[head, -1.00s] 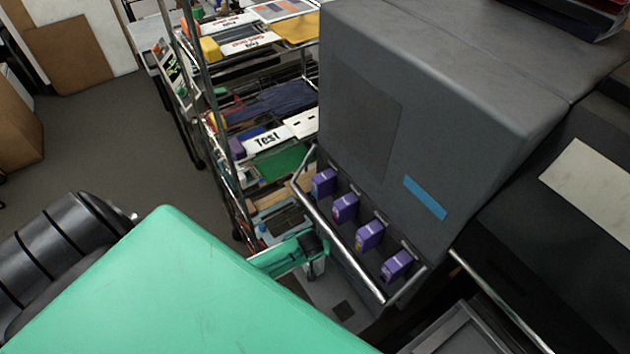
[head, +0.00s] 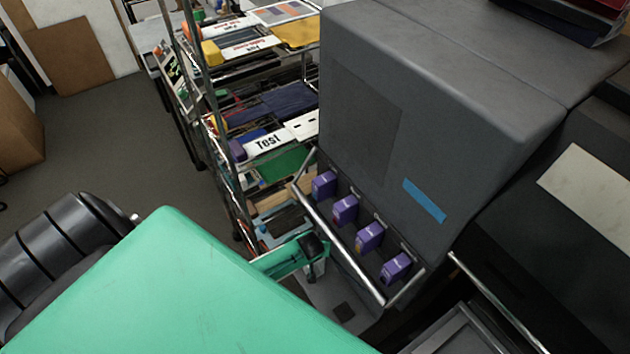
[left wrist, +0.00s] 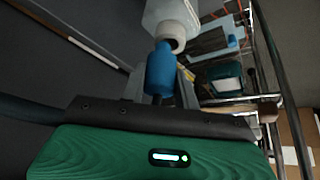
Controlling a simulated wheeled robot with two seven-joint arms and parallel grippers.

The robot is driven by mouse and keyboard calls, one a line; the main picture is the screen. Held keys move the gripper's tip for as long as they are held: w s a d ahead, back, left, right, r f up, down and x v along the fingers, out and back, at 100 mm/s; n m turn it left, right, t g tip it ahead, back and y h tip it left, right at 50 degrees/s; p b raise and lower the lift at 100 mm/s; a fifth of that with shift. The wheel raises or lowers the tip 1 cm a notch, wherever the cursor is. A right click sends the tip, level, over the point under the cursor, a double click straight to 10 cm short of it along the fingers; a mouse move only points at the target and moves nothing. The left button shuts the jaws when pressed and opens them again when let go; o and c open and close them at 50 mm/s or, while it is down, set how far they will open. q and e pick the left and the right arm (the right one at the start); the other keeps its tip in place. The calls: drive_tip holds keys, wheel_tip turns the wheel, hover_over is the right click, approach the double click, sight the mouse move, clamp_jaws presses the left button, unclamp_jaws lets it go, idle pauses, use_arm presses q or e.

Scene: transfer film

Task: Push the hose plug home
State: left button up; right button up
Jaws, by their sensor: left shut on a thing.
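A blue plug (left wrist: 160,76) stands between the grey fingers of my left gripper (left wrist: 160,92) in the left wrist view. The gripper is shut on it. A white container with a round neck (left wrist: 174,36) is just beyond the plug. The plug's narrow far end meets or overlaps the neck in this view; I cannot tell how deep it sits. In the head view my left gripper (head: 312,250) is small, low beside the printer's front rail, and the plug cannot be made out there. My right gripper is not in view.
A large grey printer (head: 450,110) with several purple cartridges (head: 370,237) behind a metal rail (head: 340,245) stands at the right. A cluttered wire shelf (head: 290,95) is close to the left gripper. Open floor (head: 130,140) lies at the left.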

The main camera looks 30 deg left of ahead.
use_arm(q)
drive_tip(key=shift+f+b, duration=0.3)
drive_tip(key=shift+f, duration=0.05)
drive_tip(key=shift+r, duration=0.2)
drive_tip(key=shift+r+p, duration=0.15)
drive_tip(key=shift+p, duration=0.4)
